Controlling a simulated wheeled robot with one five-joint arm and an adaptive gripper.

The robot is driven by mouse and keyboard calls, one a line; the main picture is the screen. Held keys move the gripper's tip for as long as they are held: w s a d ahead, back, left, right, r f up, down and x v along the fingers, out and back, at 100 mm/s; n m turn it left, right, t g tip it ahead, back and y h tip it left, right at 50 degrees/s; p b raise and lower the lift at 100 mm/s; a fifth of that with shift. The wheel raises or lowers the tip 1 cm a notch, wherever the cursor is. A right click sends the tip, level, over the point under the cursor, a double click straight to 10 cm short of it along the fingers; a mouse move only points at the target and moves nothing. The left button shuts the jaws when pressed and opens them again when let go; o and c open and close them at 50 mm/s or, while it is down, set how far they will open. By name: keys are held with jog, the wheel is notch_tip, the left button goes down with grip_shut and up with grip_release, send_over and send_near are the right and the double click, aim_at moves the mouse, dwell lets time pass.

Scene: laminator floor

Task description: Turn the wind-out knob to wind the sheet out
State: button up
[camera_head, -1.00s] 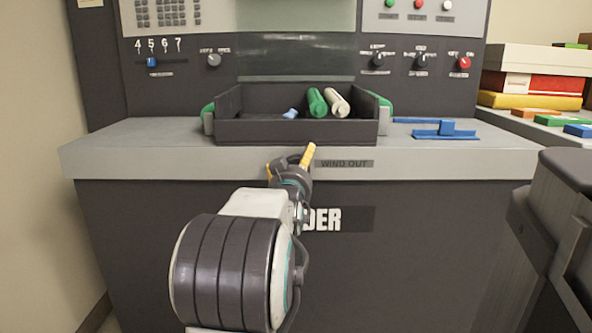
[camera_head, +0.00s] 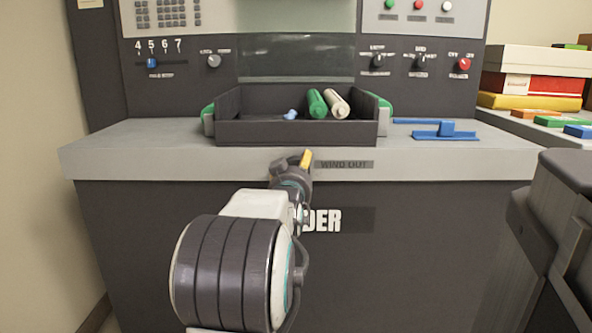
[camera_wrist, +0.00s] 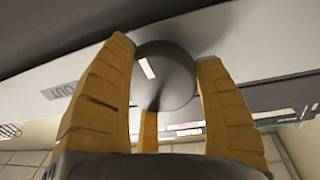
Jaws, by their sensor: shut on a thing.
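The wind-out knob (camera_wrist: 166,82) is a dark grey round knob with a white mark on its face, seen in the wrist view. It sits between the yellow fingers of my gripper (camera_wrist: 165,56), which are shut on it. In the head view my gripper (camera_head: 292,164) is at the front edge of the machine's grey ledge, just left of the "WIND OUT" label (camera_head: 344,165). There the knob is mostly hidden behind my gripper. No sheet can be made out clearly.
A dark open tray (camera_head: 295,132) stands on the ledge above my gripper, holding a green roll (camera_head: 317,103), a white roll (camera_head: 337,104) and a small blue piece. A blue slider (camera_head: 446,130) lies right of it. A dark block (camera_head: 565,215) stands at the right.

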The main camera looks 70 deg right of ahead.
jog(key=shift+r+m, duration=0.3)
jog(key=shift+m, duration=0.1)
jog(key=o, duration=1.2)
jog(key=shift+f, duration=0.15)
jog(key=v, duration=1.2)
